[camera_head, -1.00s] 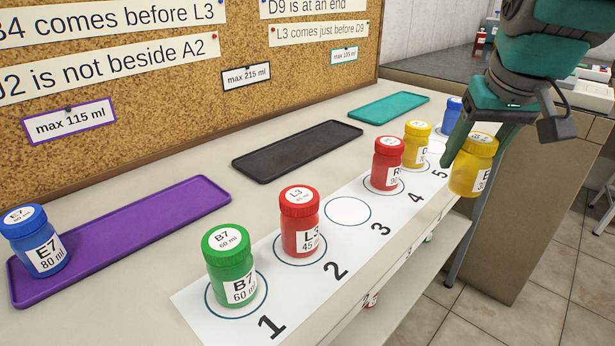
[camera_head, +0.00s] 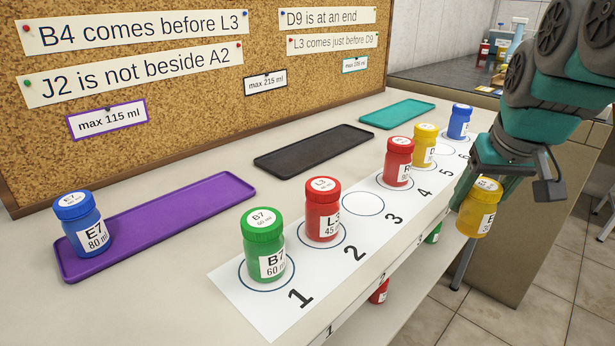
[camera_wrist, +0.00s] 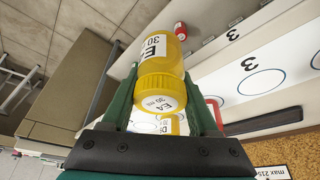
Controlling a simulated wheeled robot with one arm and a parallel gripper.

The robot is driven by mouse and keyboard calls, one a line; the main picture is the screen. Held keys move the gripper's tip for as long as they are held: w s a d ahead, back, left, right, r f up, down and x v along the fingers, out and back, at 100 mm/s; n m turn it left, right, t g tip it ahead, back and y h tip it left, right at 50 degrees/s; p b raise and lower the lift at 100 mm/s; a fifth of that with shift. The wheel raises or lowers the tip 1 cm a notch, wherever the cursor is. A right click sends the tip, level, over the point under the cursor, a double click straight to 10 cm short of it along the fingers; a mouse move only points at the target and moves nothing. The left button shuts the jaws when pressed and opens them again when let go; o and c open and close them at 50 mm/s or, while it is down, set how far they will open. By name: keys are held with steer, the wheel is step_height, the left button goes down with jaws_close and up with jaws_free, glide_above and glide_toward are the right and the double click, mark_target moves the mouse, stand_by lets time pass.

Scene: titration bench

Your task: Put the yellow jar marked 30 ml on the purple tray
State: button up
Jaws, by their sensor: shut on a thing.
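The yellow jar (camera_head: 479,212) is held in my gripper (camera_head: 468,190), off the right front edge of the bench. In the wrist view the jar (camera_wrist: 160,75) sits between both fingers (camera_wrist: 163,100), and its lid label reads E4, 30 ml. The purple tray (camera_head: 165,225) lies at the left of the bench, far from my gripper. A blue jar marked E7, 80 ml (camera_head: 83,225) stands on the tray's near left end; the rest of the tray is bare.
On the numbered white strip (camera_head: 262,318) stand a green B7 jar (camera_head: 264,250), a red L3 jar (camera_head: 323,210), another red jar (camera_head: 397,163), a yellow jar (camera_head: 424,147) and a blue jar (camera_head: 459,123). Spot 3 is empty. The black tray (camera_head: 315,150) and teal tray (camera_head: 397,114) are bare.

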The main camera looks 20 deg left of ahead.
steer(key=w+d+f+m, duration=0.1)
steer(key=w+d+f, duration=0.2)
steer(key=f, duration=0.8)
steer(key=w+d+f+m+h, duration=0.1)
steer(key=w+d+f, duration=0.2)
steer(key=f, duration=0.8)
steer(key=w+d+f+m, duration=0.1)
steer(key=w+d+f, duration=0.3)
steer(key=f, duration=0.8)
steer(key=shift+d+m, duration=0.35)
steer(key=shift+m, duration=0.05)
steer(key=shift+s+f, duration=0.1)
steer(key=shift+f, duration=0.1)
